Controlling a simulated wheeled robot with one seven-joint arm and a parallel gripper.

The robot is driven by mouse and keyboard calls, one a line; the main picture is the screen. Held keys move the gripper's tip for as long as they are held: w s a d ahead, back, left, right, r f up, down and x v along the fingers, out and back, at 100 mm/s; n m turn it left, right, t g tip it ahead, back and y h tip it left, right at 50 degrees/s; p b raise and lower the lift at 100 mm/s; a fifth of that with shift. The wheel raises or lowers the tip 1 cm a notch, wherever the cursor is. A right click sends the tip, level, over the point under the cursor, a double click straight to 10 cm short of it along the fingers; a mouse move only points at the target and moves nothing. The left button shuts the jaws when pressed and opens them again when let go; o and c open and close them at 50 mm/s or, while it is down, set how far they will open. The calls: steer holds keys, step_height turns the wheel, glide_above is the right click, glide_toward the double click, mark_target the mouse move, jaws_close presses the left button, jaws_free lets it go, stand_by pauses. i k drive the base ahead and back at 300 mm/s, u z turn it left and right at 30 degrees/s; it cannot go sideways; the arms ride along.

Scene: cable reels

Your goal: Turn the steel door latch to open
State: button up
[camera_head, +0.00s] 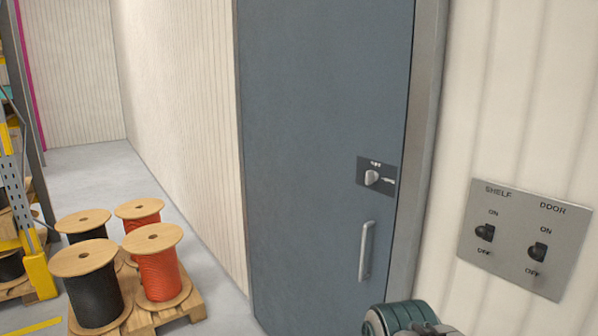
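The steel door latch (372,177) is a small rounded knob on a dark plate, on the right side of the blue-grey door (310,120). The lettering on its plate is too small to read. A vertical pull handle (366,250) sits below it. The door looks shut in its frame. Part of my arm, teal and grey, shows at the bottom edge, below and right of the handle and apart from the latch. My gripper's fingers cannot be made out.
A grey switch panel (525,236) marked SHELF and DOOR is on the wall at right. Several cable reels (158,262) with black or orange cable stand on a pallet (185,302) at lower left. A rack (22,190) stands at far left. Grey floor (95,165) is open behind the reels.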

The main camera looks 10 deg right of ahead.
mark_target(371, 176)
steer(key=u, duration=0.45)
steer(key=k, duration=0.55)
steer(key=u, duration=0.7)
steer(key=i, duration=0.5)
steer(key=z, duration=0.65)
steer(key=i, duration=0.85)
steer(key=z, duration=1.2)
steer(key=i, duration=0.2)
steer(key=z, duration=0.1)
